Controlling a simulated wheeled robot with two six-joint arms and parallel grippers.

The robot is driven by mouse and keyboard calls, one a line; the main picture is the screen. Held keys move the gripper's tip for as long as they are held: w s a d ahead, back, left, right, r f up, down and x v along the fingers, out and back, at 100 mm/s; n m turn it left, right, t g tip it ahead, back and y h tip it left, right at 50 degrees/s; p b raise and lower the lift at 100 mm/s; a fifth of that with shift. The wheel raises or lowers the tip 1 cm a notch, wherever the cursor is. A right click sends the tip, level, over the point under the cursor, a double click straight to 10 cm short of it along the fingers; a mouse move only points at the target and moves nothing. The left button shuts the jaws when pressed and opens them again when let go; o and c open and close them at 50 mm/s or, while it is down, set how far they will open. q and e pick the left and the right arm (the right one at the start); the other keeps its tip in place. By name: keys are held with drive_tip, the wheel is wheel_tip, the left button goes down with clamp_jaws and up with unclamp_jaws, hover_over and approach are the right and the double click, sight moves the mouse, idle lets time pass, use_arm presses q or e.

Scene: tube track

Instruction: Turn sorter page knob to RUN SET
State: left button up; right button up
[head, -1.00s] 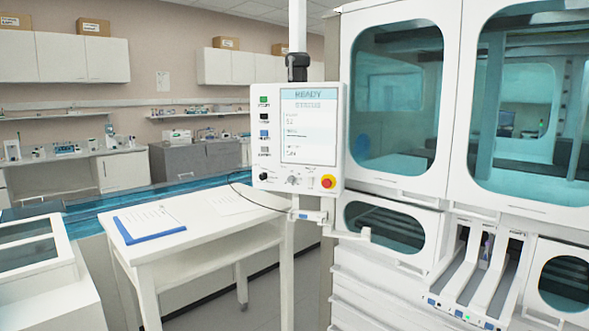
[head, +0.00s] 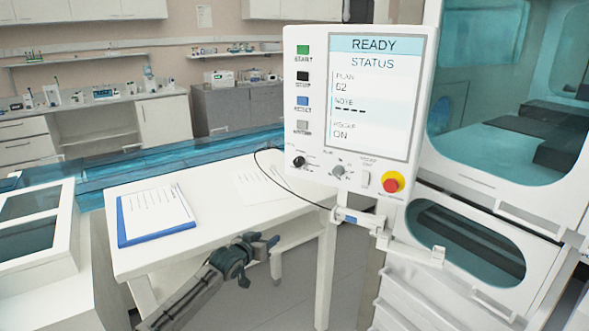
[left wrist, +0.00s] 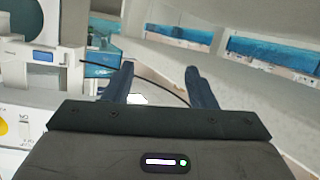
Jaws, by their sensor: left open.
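The white control panel (head: 292,100) has a lit screen (head: 368,95) reading READY, STATUS, PLAN and NOTE. Along its lower edge are a black knob (head: 298,162) and a grey knob (head: 338,171). Their small labels are blurred, so I cannot tell which is the page knob or where it points. My left gripper (head: 268,243) is below and left of the panel, in front of the white table, apart from the knobs. In the left wrist view the left gripper (left wrist: 162,75) has its two fingers spread with nothing between them. My right gripper is not in view.
A red emergency button (head: 393,182) sits right of the knobs. A thin black cable (head: 262,168) loops left of the panel. The white table (head: 215,225) holds a blue clipboard (head: 156,214). A white bracket (head: 410,248) juts out below the panel.

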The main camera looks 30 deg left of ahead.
sight(297, 163)
use_arm(q)
drive_tip(key=w+d+r+t+h+p, duration=0.1)
drive_tip(key=d+r+t+h, duration=0.15)
drive_tip(key=r, duration=1.95)
drive_tip(key=shift+m+t+y, duration=0.25)
drive_tip(key=shift+m, duration=0.15)
drive_tip(key=w+p, duration=0.1)
drive_tip(key=w, duration=0.5)
drive_tip(key=w+p, duration=0.1)
drive_tip(key=w, duration=0.2)
drive_tip(key=shift+d+p, duration=0.3)
drive_tip(key=shift+d, duration=0.1)
drive_tip(key=shift+w+f, duration=0.1)
drive_tip(key=shift+w, duration=0.75)
drive_tip(key=c, duration=1)
